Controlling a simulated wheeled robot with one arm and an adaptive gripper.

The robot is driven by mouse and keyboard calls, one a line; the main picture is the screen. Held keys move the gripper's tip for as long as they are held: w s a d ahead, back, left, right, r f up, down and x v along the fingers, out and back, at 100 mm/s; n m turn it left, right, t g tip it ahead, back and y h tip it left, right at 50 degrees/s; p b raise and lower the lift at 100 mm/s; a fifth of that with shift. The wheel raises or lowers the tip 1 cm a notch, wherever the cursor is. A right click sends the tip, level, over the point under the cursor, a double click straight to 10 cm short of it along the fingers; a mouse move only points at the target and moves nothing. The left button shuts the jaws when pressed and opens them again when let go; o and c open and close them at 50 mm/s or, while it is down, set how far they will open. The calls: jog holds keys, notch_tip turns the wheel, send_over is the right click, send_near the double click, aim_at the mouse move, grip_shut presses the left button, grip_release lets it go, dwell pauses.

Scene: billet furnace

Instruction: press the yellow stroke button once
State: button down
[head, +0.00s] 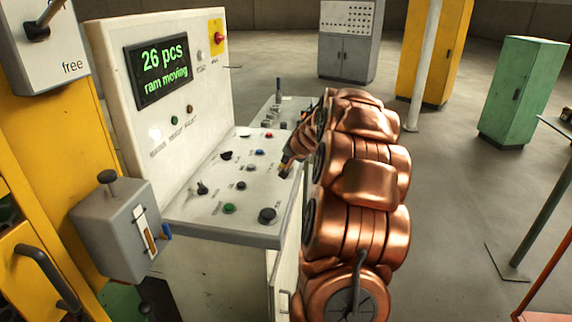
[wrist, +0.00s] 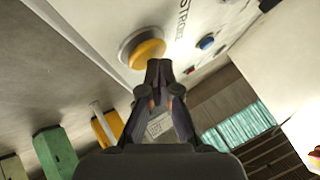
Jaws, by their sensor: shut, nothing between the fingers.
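The yellow stroke button (wrist: 148,53) sits in a grey ring on the pale console, with the printed word STROKE beside it in the wrist view. My gripper (wrist: 160,66) is shut and empty. Its fingertips are right at the button's lower edge in that view; I cannot tell whether they touch it. In the head view my gripper (head: 284,171) points down at the right side of the console's sloped panel (head: 190,208), and the yellow button is hidden or too small to make out there.
A green-lettered display (head: 162,72) reads "26 pcs ram moving". Other controls stand close by, including a blue button (head: 259,152), a black knob (head: 268,215) and a green button (head: 229,208). A red stop button (head: 219,38) is on the upright panel. A grey lever box (head: 112,235) stands left.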

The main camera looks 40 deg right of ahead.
jog(key=shift+r, duration=0.1)
jog(key=shift+r+p, duration=0.55)
jog(key=shift+r, duration=0.3)
jog(key=shift+r+p, duration=1.4)
jog(key=shift+r, duration=1)
